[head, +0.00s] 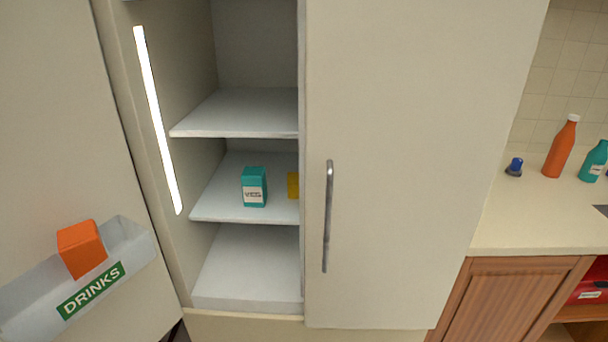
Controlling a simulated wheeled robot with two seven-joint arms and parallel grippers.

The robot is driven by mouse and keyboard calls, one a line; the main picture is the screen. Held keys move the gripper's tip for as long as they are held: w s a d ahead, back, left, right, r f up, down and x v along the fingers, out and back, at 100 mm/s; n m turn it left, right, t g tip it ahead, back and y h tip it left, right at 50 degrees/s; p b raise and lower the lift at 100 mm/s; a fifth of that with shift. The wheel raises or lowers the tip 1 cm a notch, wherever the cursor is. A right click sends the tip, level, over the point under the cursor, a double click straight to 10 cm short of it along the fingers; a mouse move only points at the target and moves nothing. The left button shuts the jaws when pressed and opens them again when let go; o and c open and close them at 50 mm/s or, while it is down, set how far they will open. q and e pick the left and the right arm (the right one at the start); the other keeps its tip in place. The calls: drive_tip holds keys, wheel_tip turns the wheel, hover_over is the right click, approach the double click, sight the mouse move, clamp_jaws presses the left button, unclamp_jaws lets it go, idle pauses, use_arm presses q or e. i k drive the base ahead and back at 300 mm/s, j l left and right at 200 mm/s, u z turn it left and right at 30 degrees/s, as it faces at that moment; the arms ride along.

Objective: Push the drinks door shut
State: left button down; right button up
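The drinks door (60,130) is the fridge door at the left, swung wide open. A pale bin labelled DRINKS (30,300) is fixed low on its inner face. An orange carton (82,250) stands tilted in the bin. The fridge compartment beside the door is uncovered, showing its shelves (240,113). The right fridge door (420,150), with a vertical metal handle (328,215), looks shut. Neither of my grippers is in view.
A teal carton (254,187) and a partly hidden yellow item (293,185) stand on the middle shelf. A light strip (157,120) runs down the compartment's left wall. At right, the counter (540,215) holds an orange bottle (561,147), a teal bottle (594,161) and a small blue object (514,166).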

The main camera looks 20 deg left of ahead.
sight(66, 161)
drive_tip(key=k+j, duration=0.3)
drive_tip(key=j, duration=0.2)
drive_tip(key=k+j, duration=0.35)
drive_tip(key=j, duration=0.15)
drive_tip(key=k+j, duration=0.3)
drive_tip(key=j, duration=0.2)
